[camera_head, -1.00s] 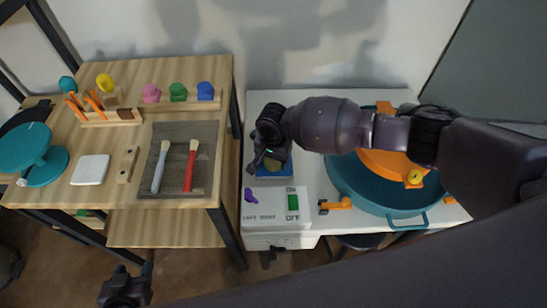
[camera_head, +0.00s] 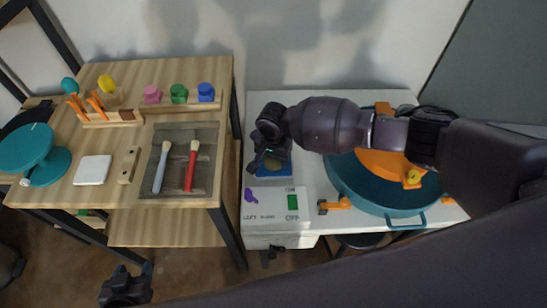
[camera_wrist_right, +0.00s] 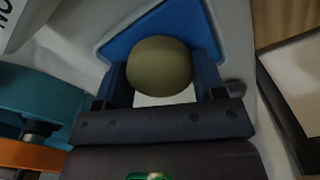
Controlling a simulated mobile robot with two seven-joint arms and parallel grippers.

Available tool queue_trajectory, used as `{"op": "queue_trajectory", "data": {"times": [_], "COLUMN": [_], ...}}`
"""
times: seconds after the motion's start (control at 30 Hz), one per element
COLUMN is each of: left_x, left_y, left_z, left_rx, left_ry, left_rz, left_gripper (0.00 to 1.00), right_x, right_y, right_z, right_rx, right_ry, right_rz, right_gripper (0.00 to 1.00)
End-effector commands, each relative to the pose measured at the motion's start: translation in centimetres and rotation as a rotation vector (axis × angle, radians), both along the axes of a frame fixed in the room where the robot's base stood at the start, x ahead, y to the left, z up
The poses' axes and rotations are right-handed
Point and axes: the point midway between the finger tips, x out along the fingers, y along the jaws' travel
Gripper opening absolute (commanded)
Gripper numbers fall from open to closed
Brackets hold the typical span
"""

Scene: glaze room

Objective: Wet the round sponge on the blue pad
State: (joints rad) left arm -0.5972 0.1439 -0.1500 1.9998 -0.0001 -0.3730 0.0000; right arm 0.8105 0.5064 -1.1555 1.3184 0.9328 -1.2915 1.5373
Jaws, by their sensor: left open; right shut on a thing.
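The round sponge (camera_wrist_right: 160,66) is olive and sits between the two fingers of my right gripper (camera_wrist_right: 163,82) in the right wrist view. The gripper is shut on it. The blue pad (camera_wrist_right: 121,45) lies behind and around the sponge there. In the head view my right gripper (camera_head: 268,160) points down over the blue pad (camera_head: 283,168), hiding much of it and most of the sponge. I cannot tell whether the sponge touches the pad. My left gripper (camera_head: 126,290) is open and empty, low at the left, away from the pad.
A white table (camera_head: 262,106) carries the pad, a teal basin (camera_head: 345,190) with an orange part at right, and a purple piece (camera_head: 250,195) in front. At left, a wooden table (camera_head: 100,205) holds brushes, colored knobs, a white tile and a teal stand.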

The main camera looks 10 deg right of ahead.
Motion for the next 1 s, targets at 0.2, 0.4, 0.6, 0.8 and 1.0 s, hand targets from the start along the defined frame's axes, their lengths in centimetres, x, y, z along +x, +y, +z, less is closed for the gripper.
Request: {"op": "queue_trajectory", "data": {"times": [0.2,0.4,0.6,0.8,1.0], "left_x": [0.3,0.1,0.3,0.7,1.0], "left_y": [0.0,0.1,0.1,0.1,0.0], "left_z": [1.7,2.5,3.8,5.3,6.7], "left_rx": [0.0,-0.001,-0.001,-0.001,-0.001], "left_ry": [-0.016,-0.013,-0.022,-0.034,-0.046], "left_rz": [0.001,0.004,0.004,0.004,0.003], "left_gripper": [0.53,0.53,0.53,0.53,0.53], "right_x": [0.1,0.2,0.1,0.2,0.2], "right_y": [0.1,0.1,0.1,0.1,0.1], "right_z": [2.0,3.1,4.0,5.2,6.2], "right_rx": [0.002,0.002,0.002,0.002,0.002], "right_ry": [-0.005,-0.005,-0.004,-0.006,-0.005], "right_rz": [0.0,-0.001,0.0,0.0,-0.001], "right_gripper": [0.44,0.44,0.44,0.44,0.44]}}
